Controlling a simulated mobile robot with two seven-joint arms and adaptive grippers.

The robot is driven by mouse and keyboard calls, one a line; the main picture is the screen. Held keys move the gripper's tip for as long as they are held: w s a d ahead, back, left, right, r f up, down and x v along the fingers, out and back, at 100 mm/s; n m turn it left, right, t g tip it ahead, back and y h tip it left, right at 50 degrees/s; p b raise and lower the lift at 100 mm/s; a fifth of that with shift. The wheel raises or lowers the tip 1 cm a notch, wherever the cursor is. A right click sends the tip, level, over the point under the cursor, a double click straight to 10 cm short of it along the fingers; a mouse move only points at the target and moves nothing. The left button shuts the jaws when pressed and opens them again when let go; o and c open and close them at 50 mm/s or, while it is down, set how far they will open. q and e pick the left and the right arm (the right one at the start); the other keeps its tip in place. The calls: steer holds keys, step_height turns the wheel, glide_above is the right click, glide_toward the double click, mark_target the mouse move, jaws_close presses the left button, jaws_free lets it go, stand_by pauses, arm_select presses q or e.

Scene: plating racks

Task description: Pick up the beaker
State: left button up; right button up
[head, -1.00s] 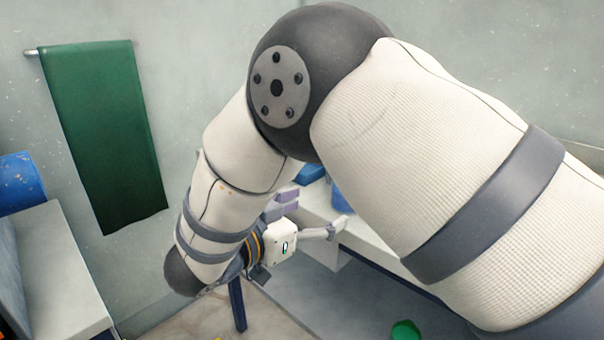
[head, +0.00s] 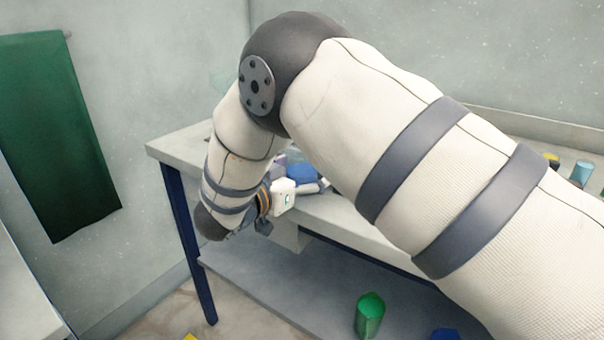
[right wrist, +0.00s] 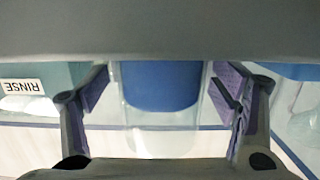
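A clear beaker with blue contents (right wrist: 160,88) stands between the two fingers of my right gripper (right wrist: 162,95) in the right wrist view. The fingers are open, with purple pads on either side of the beaker and a visible gap at each side. A grey part of my gripper hides the top of that view. In the head view my right gripper (head: 302,187) is at the bench top, partly behind my own arm. A blue object (head: 302,172) shows beside it; I cannot tell if it is the same beaker. My left gripper is not in view.
A teal container with a RINSE label (right wrist: 30,85) stands left of the beaker. Another clear vessel with blue (right wrist: 295,72) is to the right. The grey bench (head: 180,142) has a lower shelf with a green cylinder (head: 370,315). Small containers (head: 582,173) stand at the far right.

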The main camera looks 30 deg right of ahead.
steer(key=c, duration=1.4)
steer(key=shift+o, duration=0.2)
step_height(320, 180, up, 4)
steer(key=shift+f, duration=0.2)
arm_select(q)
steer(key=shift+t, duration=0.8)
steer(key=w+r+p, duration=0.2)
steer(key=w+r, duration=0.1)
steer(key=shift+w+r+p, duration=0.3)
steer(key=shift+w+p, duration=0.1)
arm_select(e)
steer(key=s+a+r, duration=0.2)
steer(key=s+r, duration=0.7)
steer(key=s, duration=0.5)
steer(key=shift+r, duration=0.2)
